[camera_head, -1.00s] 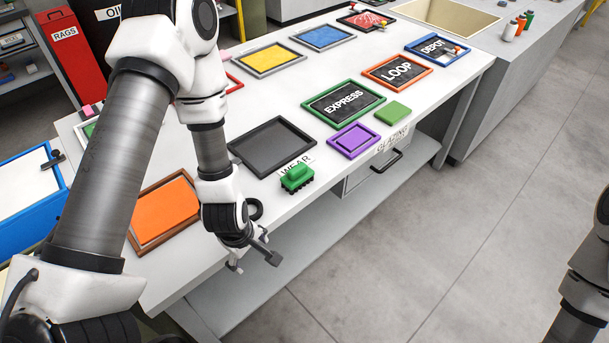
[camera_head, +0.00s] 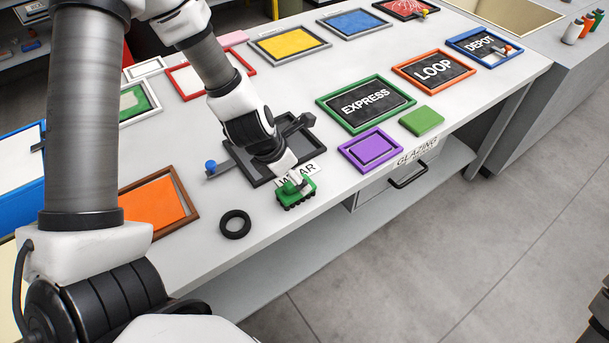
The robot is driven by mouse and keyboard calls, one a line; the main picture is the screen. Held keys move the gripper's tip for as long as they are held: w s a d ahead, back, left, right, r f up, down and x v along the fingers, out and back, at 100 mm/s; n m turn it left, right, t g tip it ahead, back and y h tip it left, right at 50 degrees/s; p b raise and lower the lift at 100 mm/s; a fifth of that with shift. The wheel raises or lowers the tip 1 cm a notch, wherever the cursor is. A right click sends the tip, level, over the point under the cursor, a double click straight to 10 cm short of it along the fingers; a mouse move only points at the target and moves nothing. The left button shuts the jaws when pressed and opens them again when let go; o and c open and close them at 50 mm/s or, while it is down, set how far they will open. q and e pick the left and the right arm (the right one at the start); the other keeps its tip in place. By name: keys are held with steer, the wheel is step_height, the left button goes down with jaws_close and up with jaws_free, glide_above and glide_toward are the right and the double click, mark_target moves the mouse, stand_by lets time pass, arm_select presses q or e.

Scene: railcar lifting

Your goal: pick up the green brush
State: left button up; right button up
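The green brush (camera_head: 296,194) sits on the white table near its front edge, bristles down, beside the WEAR label. My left gripper (camera_head: 296,180) is right at the brush, reaching down to its top from behind. The gripper and wrist hide part of the brush's handle. The fingers are small and partly hidden, so I cannot tell whether they are closed on it. My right gripper is not in view; only a dark bit of my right arm shows at the lower right edge.
A black ring (camera_head: 235,224) lies left of the brush. The dark tray (camera_head: 240,170) is behind it, partly under my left arm. A purple frame (camera_head: 370,151) and a green block (camera_head: 421,121) lie to the right. The table's front edge is close.

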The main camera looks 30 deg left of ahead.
arm_select(q)
steer(key=shift+s+d+f+b, duration=0.2)
steer(key=shift+f+b, duration=0.15)
steer(key=shift+f, duration=0.2)
steer(key=shift+s+d+f+b, duration=0.1)
steer(key=shift+s+f+b, duration=0.1)
steer(key=shift+f+b, duration=0.25)
steer(key=x, duration=0.1)
steer(key=b+x, duration=0.1)
steer(key=x, duration=0.1)
steer(key=shift+w+a+f, duration=0.15)
steer(key=shift+w, duration=0.25)
steer(key=shift+w+f, duration=0.25)
steer(key=shift+w, duration=0.05)
steer(key=shift+s+r, duration=0.25)
steer(key=shift+r, duration=0.05)
steer(key=shift+s, duration=0.1)
steer(key=c, duration=1.3)
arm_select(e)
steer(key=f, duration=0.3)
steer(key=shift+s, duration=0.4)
